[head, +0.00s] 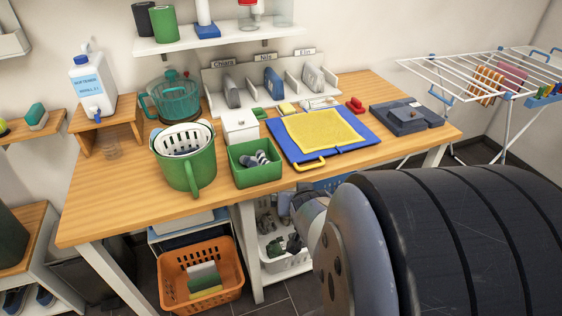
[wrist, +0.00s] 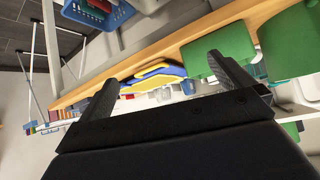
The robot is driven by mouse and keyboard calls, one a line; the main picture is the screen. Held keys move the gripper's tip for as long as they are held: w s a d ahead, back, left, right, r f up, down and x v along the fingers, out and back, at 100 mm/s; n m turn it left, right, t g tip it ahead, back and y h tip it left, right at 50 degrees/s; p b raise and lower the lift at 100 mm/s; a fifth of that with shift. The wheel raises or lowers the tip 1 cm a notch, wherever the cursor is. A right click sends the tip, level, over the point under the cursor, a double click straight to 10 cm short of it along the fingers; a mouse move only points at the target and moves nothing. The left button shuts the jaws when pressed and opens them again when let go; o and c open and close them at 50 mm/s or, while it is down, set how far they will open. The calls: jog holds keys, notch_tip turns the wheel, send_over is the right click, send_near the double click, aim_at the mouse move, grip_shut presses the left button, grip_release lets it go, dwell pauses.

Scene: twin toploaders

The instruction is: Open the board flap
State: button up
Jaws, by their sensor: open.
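The blue folding board (head: 285,143) lies flat on the wooden table, with a yellow mesh cloth or pad (head: 325,130) on top. A yellow handle (head: 310,164) sits at its near edge. The board (wrist: 170,71) also shows in the wrist view, at a distance between the fingers. I cannot tell where the flap's hinge lies. My gripper (wrist: 162,70) is open and empty, apart from the board. In the head view my arm fills the lower right, and the gripper cannot be made out.
A green bin with striped socks (head: 245,176), a green jug (head: 203,172) and a white box (head: 240,126) stand left of the board. A dark grey device (head: 405,118) sits to its right. An orange basket (head: 172,272) is under the table's left part.

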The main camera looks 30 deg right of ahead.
jog(key=w+d+f+t+h+b, duration=0.2)
jog(key=w+d+f+t+b, duration=0.15)
jog(key=d+b, duration=0.35)
jog(key=n+t+y+b, duration=0.35)
jog(key=t+b, duration=0.25)
jog(key=b, duration=0.4)
send_near(312, 168)
jog(key=shift+n, duration=0.25)
jog(key=w, duration=0.3)
jog(key=w+d, duration=0.1)
jog(key=w, duration=0.5)
jog(key=shift+d, duration=0.25)
jog(key=c, duration=1.1)
